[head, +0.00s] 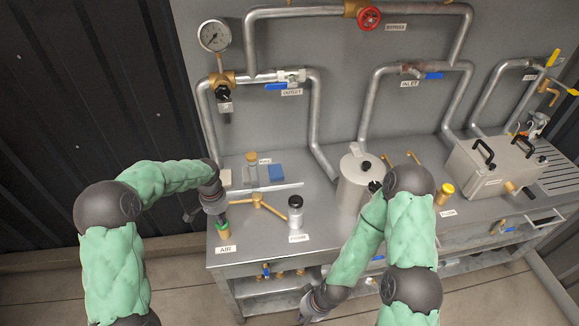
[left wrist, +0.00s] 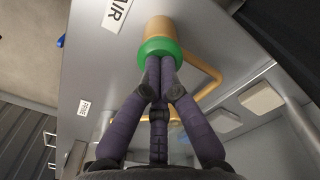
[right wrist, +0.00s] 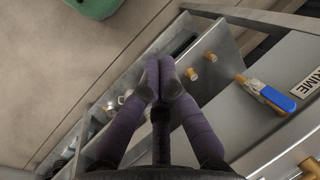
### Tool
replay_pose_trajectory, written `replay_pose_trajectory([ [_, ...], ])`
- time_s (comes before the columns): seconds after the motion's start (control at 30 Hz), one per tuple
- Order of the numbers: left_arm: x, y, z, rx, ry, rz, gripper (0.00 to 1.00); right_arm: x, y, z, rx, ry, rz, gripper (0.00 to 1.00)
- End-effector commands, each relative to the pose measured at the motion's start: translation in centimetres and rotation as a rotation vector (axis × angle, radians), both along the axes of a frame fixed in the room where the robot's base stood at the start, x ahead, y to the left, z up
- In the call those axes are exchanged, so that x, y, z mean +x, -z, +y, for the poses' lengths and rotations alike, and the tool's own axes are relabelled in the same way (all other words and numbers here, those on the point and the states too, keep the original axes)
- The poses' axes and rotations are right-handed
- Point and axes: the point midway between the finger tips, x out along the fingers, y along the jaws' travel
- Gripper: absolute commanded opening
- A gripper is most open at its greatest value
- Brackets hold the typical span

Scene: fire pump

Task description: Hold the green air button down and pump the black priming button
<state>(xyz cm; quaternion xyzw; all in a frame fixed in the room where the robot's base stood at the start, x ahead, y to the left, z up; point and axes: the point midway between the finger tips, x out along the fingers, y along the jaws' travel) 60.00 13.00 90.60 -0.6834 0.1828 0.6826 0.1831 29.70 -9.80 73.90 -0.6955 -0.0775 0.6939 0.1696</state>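The green air button (head: 222,227) sits on a brass base at the table's front left corner, beside the AIR label (head: 225,249). It also shows in the left wrist view (left wrist: 160,47). My left gripper (head: 218,216) is above it with fingers together, tips over the green cap. I cannot tell whether the cap is pressed down. The black priming button (head: 295,201) tops a silver cylinder behind the PRIME label (head: 298,238), right of the air button. My right gripper (head: 308,308) is low in front of the table, away from the priming button. Its fingers (right wrist: 162,85) are together and empty.
A tall silver canister (head: 356,180) stands right of the priming button, near my right forearm.

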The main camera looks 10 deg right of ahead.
Motion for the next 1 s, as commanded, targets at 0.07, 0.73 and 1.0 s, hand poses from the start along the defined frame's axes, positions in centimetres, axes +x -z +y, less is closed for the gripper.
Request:
replay_pose_trajectory([
  [0.07, -0.1, 0.1, 0.0, 0.001, 0.001, 0.003, 0.00, 1.7, -0.2, 0.0, 0.003, -0.088, -0.028, 0.00],
  [0.73, -0.1, 0.2, 0.0, 0.000, 0.001, 0.004, 0.00, 20.6, -12.8, -5.6, -0.124, -1.314, -0.209, 0.00],
  [1.0, -0.1, 0.2, -0.1, 0.000, 0.001, 0.004, 0.00, 28.6, -25.4, -5.8, -0.230, -1.582, -0.232, 0.00],
])
